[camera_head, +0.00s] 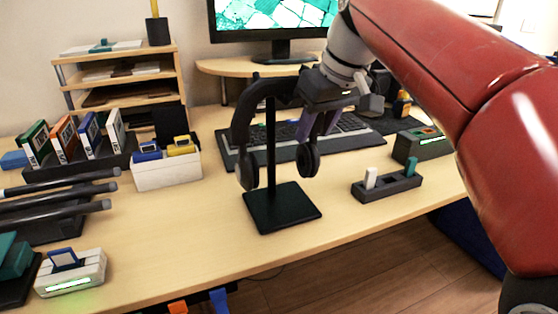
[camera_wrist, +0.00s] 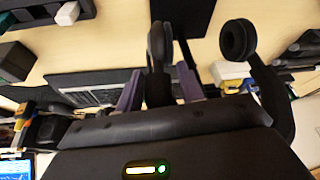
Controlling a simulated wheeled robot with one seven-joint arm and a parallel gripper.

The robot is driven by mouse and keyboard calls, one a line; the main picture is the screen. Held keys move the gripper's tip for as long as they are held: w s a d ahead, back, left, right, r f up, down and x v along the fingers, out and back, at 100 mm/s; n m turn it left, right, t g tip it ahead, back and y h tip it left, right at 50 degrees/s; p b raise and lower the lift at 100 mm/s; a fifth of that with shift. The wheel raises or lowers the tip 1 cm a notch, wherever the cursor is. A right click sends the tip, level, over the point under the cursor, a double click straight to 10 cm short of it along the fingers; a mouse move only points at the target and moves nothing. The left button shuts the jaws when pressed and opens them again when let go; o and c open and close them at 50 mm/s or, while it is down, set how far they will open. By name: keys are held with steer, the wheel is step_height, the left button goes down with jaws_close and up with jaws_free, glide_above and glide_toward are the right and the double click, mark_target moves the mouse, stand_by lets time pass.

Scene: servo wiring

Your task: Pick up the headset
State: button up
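The black headset (camera_head: 244,125) hangs on a black stand (camera_head: 271,140) with a square base, its two ear cups hanging on either side of the post. My gripper (camera_head: 317,128) is at the right side of the headset, its purple fingers pointing down above the right ear cup (camera_head: 308,158). In the wrist view, one side of the headset (camera_wrist: 159,60) lies between the two fingers of my gripper (camera_wrist: 158,88), with small gaps beside it. The fingers look open. The other ear cup (camera_wrist: 237,40) shows to the right. My gripper partly hides the headband.
A keyboard (camera_head: 345,138) lies behind the stand. A dark holder (camera_head: 388,187) with white and teal pieces sits to the right. A white bin (camera_head: 166,172), black rods (camera_head: 60,190) and a white box with a lit strip (camera_head: 72,273) are left. The desk front is clear.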

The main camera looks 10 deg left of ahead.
jaws_close()
stand_by(0.5)
